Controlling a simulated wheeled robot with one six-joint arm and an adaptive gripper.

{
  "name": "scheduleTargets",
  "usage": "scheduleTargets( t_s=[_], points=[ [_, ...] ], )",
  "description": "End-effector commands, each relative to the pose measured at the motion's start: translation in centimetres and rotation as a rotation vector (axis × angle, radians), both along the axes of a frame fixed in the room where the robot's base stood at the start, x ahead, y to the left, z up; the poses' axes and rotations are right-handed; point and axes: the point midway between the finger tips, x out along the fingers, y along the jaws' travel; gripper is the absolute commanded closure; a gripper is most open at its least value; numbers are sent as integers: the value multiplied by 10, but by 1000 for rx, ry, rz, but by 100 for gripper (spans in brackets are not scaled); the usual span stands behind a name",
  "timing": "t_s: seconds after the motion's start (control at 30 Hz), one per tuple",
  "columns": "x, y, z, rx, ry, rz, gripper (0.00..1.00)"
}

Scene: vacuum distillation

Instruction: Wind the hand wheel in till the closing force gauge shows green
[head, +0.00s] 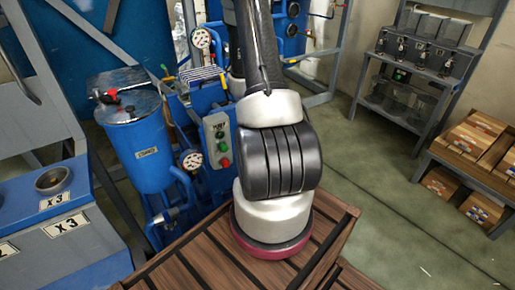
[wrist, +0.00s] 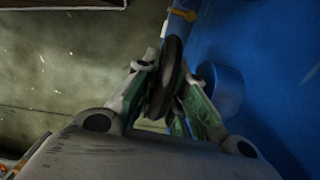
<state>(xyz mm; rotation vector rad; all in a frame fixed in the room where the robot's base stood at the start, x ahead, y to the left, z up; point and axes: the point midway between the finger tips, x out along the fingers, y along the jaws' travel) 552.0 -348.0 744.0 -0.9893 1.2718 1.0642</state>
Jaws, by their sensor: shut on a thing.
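In the wrist view a dark, round-rimmed hand wheel (wrist: 171,72) stands nearly edge-on beside a blue body. My gripper (wrist: 166,88) is shut on the wheel, with one finger on each side of its rim. In the head view my arm hides both the gripper and the wheel. Two round white-faced gauges show there: an upper gauge (head: 201,38) and a lower gauge (head: 192,160) beside the blue tank. I cannot tell which is the closing force gauge, and their readings are too small to make out.
A blue tank (head: 139,140) and a grey button box (head: 218,142) stand left of my arm. A blue bench (head: 85,245) is at the left. A shelf rack (head: 425,85) and wooden boxes (head: 470,140) stand at the right. Green floor (head: 385,190) lies open between.

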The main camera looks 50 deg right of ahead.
Motion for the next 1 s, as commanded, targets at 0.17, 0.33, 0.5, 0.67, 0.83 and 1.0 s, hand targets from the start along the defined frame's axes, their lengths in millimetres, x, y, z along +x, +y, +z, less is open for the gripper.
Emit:
scheduleTargets(
  t_s=[0.17,0.33,0.5,0.67,0.83,1.0],
  points=[
    [-2,2,-2,129,-33,-15,100],
    [0,2,-3,280,-74,-11,100],
    [1,4,-2,336,-89,-5,100],
    [1,5,-1,337,-90,-3,100],
    [1,5,-1,337,-88,-2,75],
    [1,4,-1,334,-90,-2,66]
  ],
)
